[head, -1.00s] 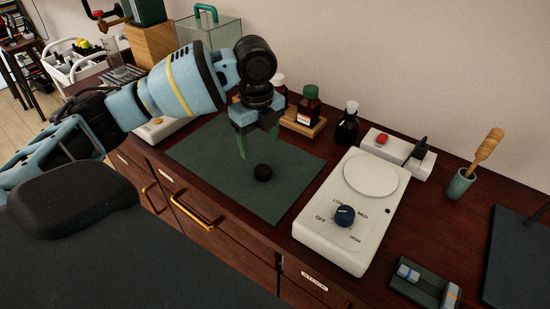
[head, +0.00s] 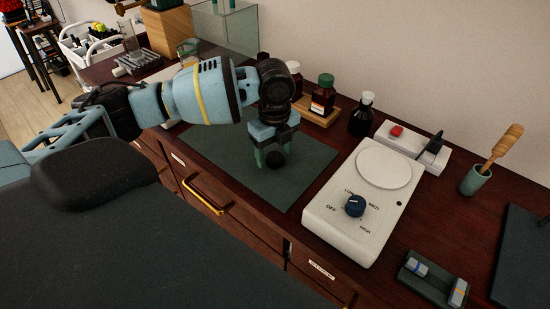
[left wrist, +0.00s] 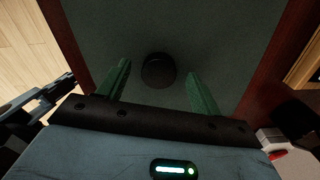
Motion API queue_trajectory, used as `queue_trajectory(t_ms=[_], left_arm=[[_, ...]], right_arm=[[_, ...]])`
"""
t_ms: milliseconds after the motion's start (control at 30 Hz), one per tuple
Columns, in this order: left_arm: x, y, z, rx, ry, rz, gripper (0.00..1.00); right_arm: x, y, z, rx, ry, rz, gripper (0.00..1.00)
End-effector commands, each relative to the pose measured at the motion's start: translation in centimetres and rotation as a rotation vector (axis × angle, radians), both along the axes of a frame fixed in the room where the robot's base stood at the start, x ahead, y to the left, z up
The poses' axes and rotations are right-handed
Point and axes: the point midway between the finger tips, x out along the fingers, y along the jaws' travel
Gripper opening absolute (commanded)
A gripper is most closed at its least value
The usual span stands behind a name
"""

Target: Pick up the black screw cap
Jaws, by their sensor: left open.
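The black screw cap (head: 276,159) lies on the dark green mat (head: 225,165) on the bench. In the left wrist view the cap (left wrist: 158,70) shows as a dark disc just beyond and between the fingertips. My left gripper (head: 272,160) points down over the mat, its green fingers close around the cap's position in the head view. In the left wrist view the left gripper (left wrist: 157,82) is open, with a gap between each finger and the cap. Whether the fingertips reach down beside the cap is hard to tell. My right gripper does not show.
A white stirrer with a round plate (head: 384,166) and blue knob stands right of the mat. Brown bottles (head: 322,97) stand on a wooden block behind it, with a dark bottle (head: 361,115) beside. A pestle in a green cup (head: 476,180) is at right. The mat's right part is clear.

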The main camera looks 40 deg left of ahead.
Motion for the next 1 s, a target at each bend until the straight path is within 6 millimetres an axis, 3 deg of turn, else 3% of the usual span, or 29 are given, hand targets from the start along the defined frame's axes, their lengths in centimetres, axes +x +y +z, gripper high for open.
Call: queue_trajectory(t_ms=[300, 667, 1000], left_arm=[[0.00, 0.03, -0.59, 0.001, -0.001, 0.000, 0.65], [0.01, 0.03, -0.56, 0.001, -0.001, 0.000, 0.18], [0.03, 0.01, -0.39, 0.000, -0.002, 0.000, 0.18]], right_arm=[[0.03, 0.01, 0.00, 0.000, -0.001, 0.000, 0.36], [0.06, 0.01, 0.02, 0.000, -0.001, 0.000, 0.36], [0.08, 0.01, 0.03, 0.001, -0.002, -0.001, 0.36]])
